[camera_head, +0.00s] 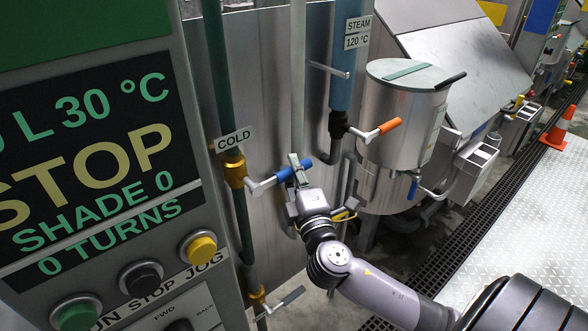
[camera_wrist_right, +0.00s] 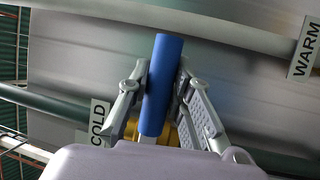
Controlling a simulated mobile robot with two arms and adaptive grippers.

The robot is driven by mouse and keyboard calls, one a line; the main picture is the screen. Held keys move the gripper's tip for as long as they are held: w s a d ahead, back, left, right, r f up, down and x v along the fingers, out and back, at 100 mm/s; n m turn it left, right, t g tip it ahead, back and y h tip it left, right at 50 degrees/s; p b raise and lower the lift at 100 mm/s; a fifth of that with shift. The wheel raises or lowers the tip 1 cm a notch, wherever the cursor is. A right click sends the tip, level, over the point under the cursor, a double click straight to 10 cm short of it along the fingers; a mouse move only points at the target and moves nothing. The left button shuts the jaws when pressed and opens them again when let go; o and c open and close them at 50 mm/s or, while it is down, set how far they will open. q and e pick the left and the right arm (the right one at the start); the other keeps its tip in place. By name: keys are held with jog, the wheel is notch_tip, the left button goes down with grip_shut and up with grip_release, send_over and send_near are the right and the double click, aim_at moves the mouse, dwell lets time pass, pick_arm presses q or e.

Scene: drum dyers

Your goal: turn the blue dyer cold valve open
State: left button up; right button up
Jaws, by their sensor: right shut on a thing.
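The cold valve has a brass body (camera_head: 234,168) on a dark green vertical pipe, under a COLD label (camera_head: 233,139). Its lever sticks out to the right, across the pipe, and ends in a blue handle (camera_head: 284,175). My right gripper (camera_head: 299,168) is shut on the blue handle. In the right wrist view the blue handle (camera_wrist_right: 162,85) stands between the two fingers of the gripper (camera_wrist_right: 164,90). The brass body (camera_wrist_right: 160,133) is partly hidden behind it. My left gripper is not in view.
A control panel (camera_head: 100,160) reading STOP and 0 TURNS fills the left. A steam valve with an orange handle (camera_head: 390,125) is to the right, by a steel drum (camera_head: 405,120). A lower grey-handled valve (camera_head: 292,295) is below. An orange cone (camera_head: 560,128) stands far right.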

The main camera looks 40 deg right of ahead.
aim_at(279, 173)
grip_shut()
dwell(0.4)
jog(key=shift+a+r+n+t+b, duration=0.1)
jog(key=shift+r+n+t+b, duration=0.35)
jog(key=shift+r+n, duration=0.75)
jog(key=n, duration=0.1)
jog(key=r+n+t+y, duration=0.1)
jog(key=n, duration=0.1)
jog(key=shift+a+r+n+t+y, duration=0.25)
jog(key=shift+a+r+n+y, duration=0.05)
jog(key=shift+a+n, duration=0.1)
jog(key=r+n+y, duration=0.1)
jog(key=n, duration=0.1)
jog(key=a+r+n+t+y, duration=0.1)
jog(key=n, duration=0.1)
jog(key=shift+s+a+r+n, duration=0.1)
jog(key=shift+a+r+n, duration=0.15)
jog(key=shift+n, duration=0.15)
jog(key=shift+a+r+n+y, duration=0.4)
jog(key=shift+n+y, duration=0.15)
jog(key=shift+n, duration=0.35)
jog(key=shift+a+r+n+y, duration=0.3)
jog(key=shift+n+y, duration=0.25)
jog(key=shift+n, duration=0.35)
jog(key=shift+t, duration=0.3)
